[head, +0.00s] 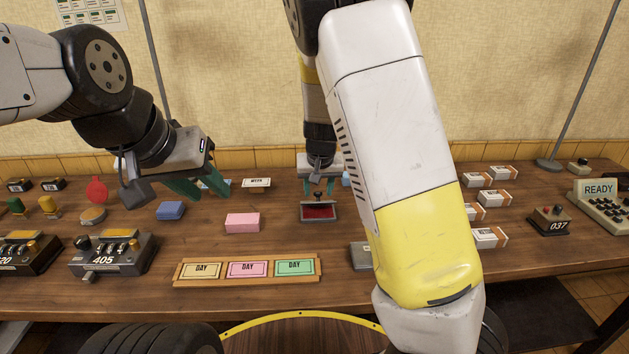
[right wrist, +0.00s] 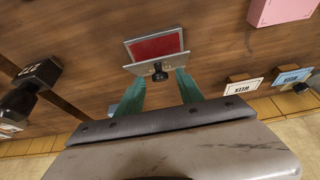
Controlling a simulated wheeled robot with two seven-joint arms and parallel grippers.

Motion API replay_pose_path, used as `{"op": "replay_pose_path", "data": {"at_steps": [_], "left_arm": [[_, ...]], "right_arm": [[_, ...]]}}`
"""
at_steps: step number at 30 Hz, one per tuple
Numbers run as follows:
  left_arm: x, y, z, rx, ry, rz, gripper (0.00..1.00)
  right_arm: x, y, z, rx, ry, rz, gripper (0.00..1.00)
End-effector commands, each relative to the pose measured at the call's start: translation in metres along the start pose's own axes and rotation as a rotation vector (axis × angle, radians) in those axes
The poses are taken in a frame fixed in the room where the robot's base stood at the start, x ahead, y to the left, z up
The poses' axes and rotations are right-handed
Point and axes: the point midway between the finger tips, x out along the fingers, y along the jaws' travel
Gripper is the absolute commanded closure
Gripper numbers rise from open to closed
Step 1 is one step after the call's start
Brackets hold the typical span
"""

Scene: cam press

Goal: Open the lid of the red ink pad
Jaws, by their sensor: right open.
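The red ink pad (head: 319,212) lies on the table in the middle of the head view, its red surface exposed. It also shows in the right wrist view (right wrist: 156,47). Its grey lid (right wrist: 145,68) stands raised along the pad's far edge, with a dark knob (right wrist: 158,73) on its outer face. My right gripper (head: 319,188) is open behind the lid. In the right wrist view, its green fingertips (right wrist: 159,80) are apart on either side of the knob, with gaps visible. My left gripper (head: 198,187) is open and empty, above the table to the left.
A pink block (head: 242,223) and a blue block (head: 171,210) lie left of the pad. A wooden tray (head: 247,284) with three DAY cards lies in front. My right arm hides part of the table right of the pad. White boxes (head: 490,197) stand farther right.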

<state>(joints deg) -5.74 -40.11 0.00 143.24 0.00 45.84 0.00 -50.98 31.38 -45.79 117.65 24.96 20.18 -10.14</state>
Motion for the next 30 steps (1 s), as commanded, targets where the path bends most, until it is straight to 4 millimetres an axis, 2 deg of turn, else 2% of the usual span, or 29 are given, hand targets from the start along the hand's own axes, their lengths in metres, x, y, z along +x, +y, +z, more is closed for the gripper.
{"op": "replay_pose_path", "data": {"at_steps": [10, 15, 17, 30], "left_arm": [[0.0, 0.0, 0.0, 0.0, 0.0, 0.0, 0.64], [0.0, 0.0, 0.0, 0.0, 0.0, 0.0, 0.64], [0.0, 0.0, 0.0, 0.0, 0.0, 0.0, 0.64], [0.0, 0.0, 0.0, 0.0, 0.0, 0.0, 0.64]], "right_arm": [[0.0049, -0.0002, -0.0001, 0.0, 0.0, 0.0, 0.58], [0.0048, -0.0002, 0.0, -0.001, 0.0, 0.0, 0.92], [0.0047, -0.0003, 0.0, -0.001, 0.0, 0.0, 1.0], [0.0046, -0.0003, 0.0001, -0.001, 0.0, -0.001, 1.0]]}}
